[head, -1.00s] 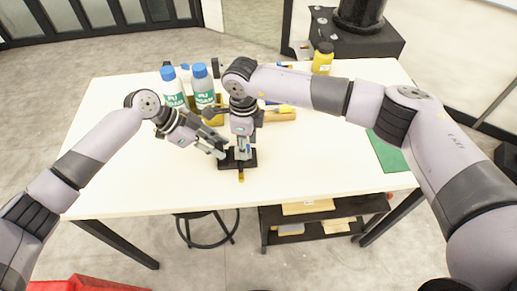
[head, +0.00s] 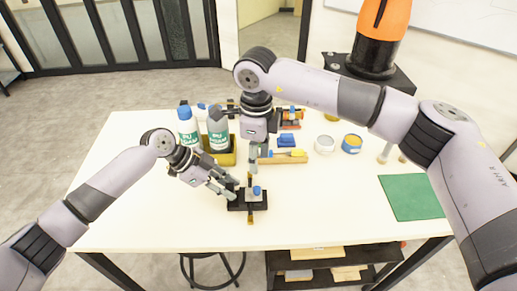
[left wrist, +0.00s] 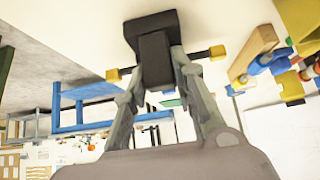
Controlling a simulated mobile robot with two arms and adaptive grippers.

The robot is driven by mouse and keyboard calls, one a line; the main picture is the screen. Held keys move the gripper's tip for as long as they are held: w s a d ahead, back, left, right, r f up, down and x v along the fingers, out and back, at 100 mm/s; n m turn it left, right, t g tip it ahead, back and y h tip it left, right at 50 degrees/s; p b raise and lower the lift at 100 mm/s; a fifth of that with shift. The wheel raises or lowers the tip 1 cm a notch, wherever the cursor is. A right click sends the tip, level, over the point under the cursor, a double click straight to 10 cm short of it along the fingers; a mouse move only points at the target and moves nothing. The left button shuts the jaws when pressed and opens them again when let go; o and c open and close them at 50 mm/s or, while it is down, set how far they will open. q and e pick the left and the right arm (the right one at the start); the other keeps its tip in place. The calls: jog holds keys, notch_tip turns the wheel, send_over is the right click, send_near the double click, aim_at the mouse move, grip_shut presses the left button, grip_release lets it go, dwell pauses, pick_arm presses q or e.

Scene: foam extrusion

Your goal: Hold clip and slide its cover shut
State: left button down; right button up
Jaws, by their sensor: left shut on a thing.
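The clip is a small black block with a thin bar ending in yellow tips; it stands on a black base (head: 235,205) near the table's front middle. A blue knob (head: 257,190) shows on top. My left gripper (head: 234,190) reaches it from the left. In the left wrist view the fingers of my left gripper (left wrist: 165,85) close on the black clip (left wrist: 154,55). My right gripper (head: 253,168) points down just behind and above the clip, apart from it. Its finger gap is too small to make out. The cover's position cannot be told.
Bottles (head: 218,130) and a yellow bin (head: 226,158) stand behind the grippers.

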pick_arm(q)
jog(key=c, duration=1.2)
grip_release()
jog(key=shift+c, duration=0.2)
jog(key=v, duration=1.2)
